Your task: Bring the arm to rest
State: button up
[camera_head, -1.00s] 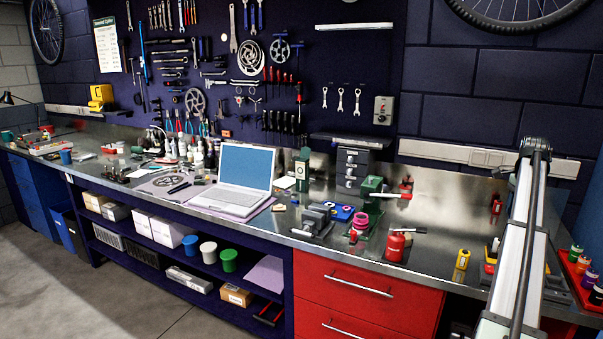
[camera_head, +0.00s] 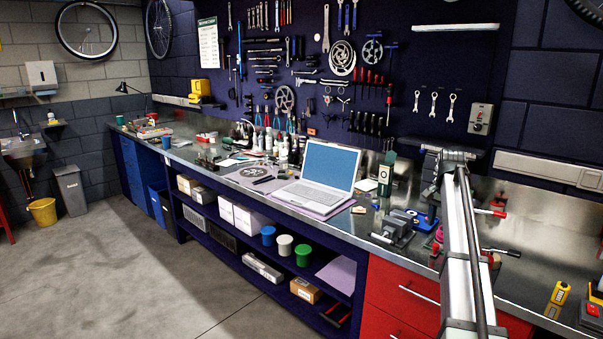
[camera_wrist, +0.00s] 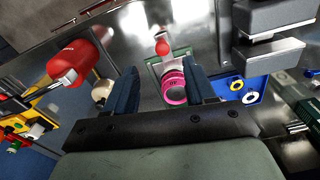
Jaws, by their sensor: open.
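My arm (camera_head: 470,255) reaches over the right part of the bench in the head view. My gripper (camera_wrist: 160,65) is seen in the wrist view, its two dark fingers apart with nothing held between them. Beyond the fingers, pink rings (camera_wrist: 174,86) sit on a green stand below, seen through the gap; I cannot tell the exact height above them. In the head view the gripper itself cannot be made out, and my arm covers part of the bench there.
A red canister (camera_wrist: 75,62), a blue tray (camera_wrist: 240,90) with rings and a grey vise (camera_wrist: 270,40) lie around the gripper. The laptop (camera_head: 318,180) stands open on the metal bench (camera_head: 235,172). The floor in front is clear.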

jog(key=a+f+n, duration=0.3)
jog(key=a+f, duration=0.2)
jog(key=a, duration=0.8)
jog(key=a+f+n, duration=0.4)
jog(key=a, duration=0.8)
jog(key=s+a+f+n+g, duration=0.1)
jog(key=s+f, duration=0.6)
jog(key=f, duration=0.6)
jog(key=s+a+f+g, duration=0.1)
jog(key=s+f, duration=0.7)
jog(key=f, duration=0.5)
jog(key=s+a+f+n+g, duration=0.1)
jog(key=s+a+f+g, duration=0.1)
jog(key=s+f, duration=0.8)
jog(key=s+f+g, duration=0.1)
jog(key=s+f, duration=0.5)
jog(key=s, duration=0.5)
jog(key=s+f+n+g, duration=0.1)
jog(key=s+f, duration=0.5)
jog(key=s, duration=0.5)
jog(key=s+f+g, duration=0.1)
jog(key=s+f, duration=0.4)
jog(key=s, duration=0.5)
jog(key=shift+s+a+f+n, duration=0.3)
jog(key=shift+s+a+f, duration=0.1)
jog(key=shift+a, duration=0.05)
